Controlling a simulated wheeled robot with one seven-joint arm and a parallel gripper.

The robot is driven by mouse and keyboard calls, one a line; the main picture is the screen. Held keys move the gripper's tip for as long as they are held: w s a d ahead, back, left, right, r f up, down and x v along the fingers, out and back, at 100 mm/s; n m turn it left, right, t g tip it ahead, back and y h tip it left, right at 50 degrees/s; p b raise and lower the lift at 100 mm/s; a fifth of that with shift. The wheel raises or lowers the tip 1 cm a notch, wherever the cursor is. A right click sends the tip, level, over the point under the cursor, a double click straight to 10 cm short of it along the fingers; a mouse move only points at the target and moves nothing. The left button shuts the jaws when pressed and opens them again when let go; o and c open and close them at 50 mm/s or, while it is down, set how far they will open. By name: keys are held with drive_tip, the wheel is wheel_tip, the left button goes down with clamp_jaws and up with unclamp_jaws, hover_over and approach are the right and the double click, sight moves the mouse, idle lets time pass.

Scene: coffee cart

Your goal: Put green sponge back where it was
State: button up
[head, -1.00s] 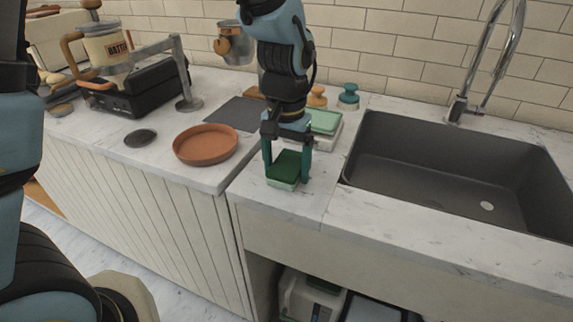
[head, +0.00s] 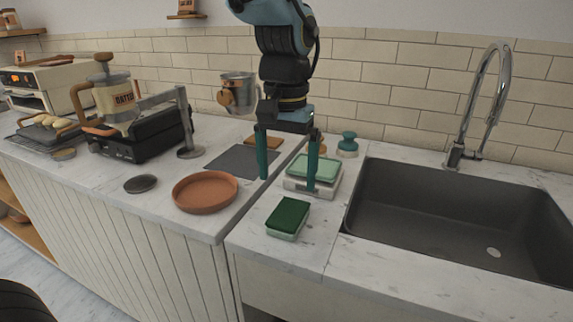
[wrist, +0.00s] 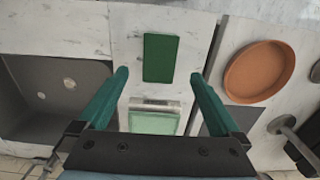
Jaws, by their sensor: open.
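The green sponge (head: 288,216), dark green on top with a pale lower layer, lies flat on the white marble counter left of the sink, near the front edge. It also shows in the wrist view (wrist: 160,57), beyond my fingertips and between their lines. My gripper (head: 288,184) is open and empty, with its teal fingers pointing down, above and behind the sponge and apart from it. In the wrist view my gripper (wrist: 158,76) has its two fingers spread wide. A scale with a pale green top (head: 314,167) stands just behind the sponge, partly hidden by a finger.
The grey sink (head: 440,205) with its tall faucet (head: 470,125) is at the right. A terracotta dish (head: 205,191), a dark mat (head: 236,162) and a black disc (head: 140,184) lie at the left. A green-topped knob (head: 347,143) stands behind the scale.

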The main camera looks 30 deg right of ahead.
drive_tip(key=w+a+f+n, duration=0.1)
drive_tip(key=w+a+n, duration=0.2)
drive_tip(key=w+a, duration=0.6)
drive_tip(key=w+a+f+n, duration=0.2)
drive_tip(key=a+f+n, duration=0.1)
drive_tip(key=a, duration=0.9)
drive_tip(key=w+a+f+n+t, duration=0.1)
drive_tip(key=w+a+f+n, duration=0.1)
drive_tip(key=a, duration=1.1)
drive_tip(key=shift+w+f+n+t, duration=0.25)
drive_tip(key=shift+f+n, duration=0.4)
drive_tip(key=shift+n, duration=0.45)
drive_tip(key=shift+a, duration=0.1)
